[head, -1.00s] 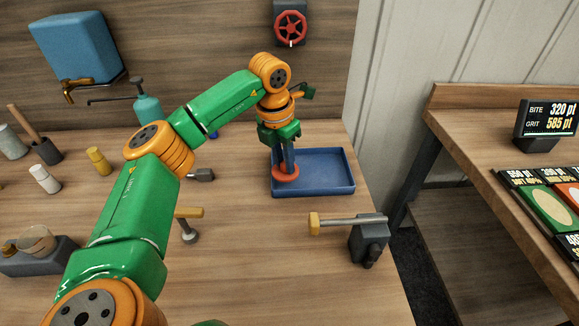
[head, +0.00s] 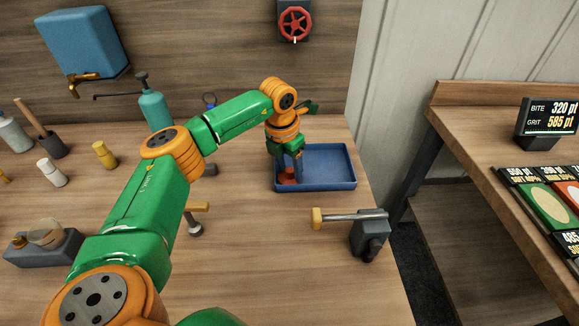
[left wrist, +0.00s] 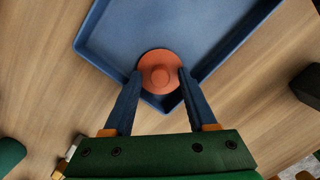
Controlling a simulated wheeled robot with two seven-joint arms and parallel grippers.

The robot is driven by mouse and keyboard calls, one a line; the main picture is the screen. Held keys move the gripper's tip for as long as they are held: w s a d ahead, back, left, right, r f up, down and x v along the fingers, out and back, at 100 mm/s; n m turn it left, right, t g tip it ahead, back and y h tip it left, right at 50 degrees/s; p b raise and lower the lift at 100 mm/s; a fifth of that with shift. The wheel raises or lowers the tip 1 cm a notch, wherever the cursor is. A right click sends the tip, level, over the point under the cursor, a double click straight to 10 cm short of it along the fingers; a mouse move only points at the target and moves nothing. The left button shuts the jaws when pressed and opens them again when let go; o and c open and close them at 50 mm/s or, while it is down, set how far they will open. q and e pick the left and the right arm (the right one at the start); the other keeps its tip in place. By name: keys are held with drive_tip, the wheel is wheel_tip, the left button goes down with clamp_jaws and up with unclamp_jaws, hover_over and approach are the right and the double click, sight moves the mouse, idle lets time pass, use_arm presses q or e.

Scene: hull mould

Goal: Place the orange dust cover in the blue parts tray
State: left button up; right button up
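The orange dust cover (head: 286,177) is a round disc with a small raised knob. It is inside the blue parts tray (head: 330,185), at its near left corner, partly hidden by the front wall. My left gripper (head: 297,176) reaches down over that corner. In the left wrist view, the cover (left wrist: 160,63) appears between and just beyond the fingertips (left wrist: 160,74). The fingers stand apart on both sides of the knob, with gaps beside it, so the gripper looks open. The tray (left wrist: 205,50) is otherwise empty where visible. My right gripper is out of view.
A dark clamp-like fixture (head: 370,236) with a yellow-tipped bar stands in front of the tray. A teal bottle (head: 154,108) and several small items stand to the left. A side bench (head: 490,215) lies across a gap to the right.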

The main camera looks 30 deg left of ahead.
sight(285, 181)
use_arm(q)
wheel_tip(285, 181, up, 12)
drive_tip(key=s, duration=0.1)
drive_tip(key=shift+s+r, duration=0.15)
drive_tip(key=shift+s, duration=0.2)
drive_tip(key=shift+a, duration=0.15)
